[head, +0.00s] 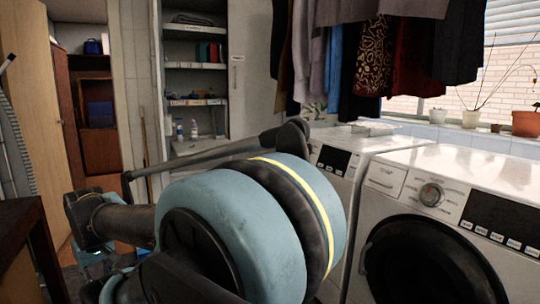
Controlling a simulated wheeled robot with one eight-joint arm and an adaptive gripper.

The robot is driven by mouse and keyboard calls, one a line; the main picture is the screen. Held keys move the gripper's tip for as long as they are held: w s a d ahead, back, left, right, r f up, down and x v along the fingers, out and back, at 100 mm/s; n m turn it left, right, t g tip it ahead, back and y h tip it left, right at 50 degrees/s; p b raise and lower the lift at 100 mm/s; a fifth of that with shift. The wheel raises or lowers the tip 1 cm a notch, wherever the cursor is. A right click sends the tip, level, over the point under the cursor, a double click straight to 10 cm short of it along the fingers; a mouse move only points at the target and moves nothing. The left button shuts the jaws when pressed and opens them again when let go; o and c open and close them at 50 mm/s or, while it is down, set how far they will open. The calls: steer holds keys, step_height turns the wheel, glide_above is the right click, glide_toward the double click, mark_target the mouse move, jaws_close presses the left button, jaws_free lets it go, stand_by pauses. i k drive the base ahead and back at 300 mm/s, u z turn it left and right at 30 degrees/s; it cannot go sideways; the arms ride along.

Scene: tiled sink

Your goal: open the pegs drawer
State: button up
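No drawer labelled for pegs can be made out. A tall white shelf cabinet (196,66) stands open at the back, left of centre. Its lower part is hidden behind my arm, and a pale front (190,147) under the bottles may be a drawer, but I cannot tell. My arm's large blue-grey joint, with a yellow stripe, fills the lower middle of the view. I cannot make out my gripper's fingers in this view.
Two white washing machines (455,170) (345,135) stand at the right, close beside my arm. Clothes (375,60) hang above them. Potted plants (525,123) line the windowsill. A wooden door (35,100) and dark table (20,230) are at the left.

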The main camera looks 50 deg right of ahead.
mark_target(248, 147)
steer(key=z, duration=0.45)
steer(key=i, duration=0.9)
steer(key=z, duration=1.15)
steer(key=i, duration=0.6)
steer(key=z, duration=0.35)
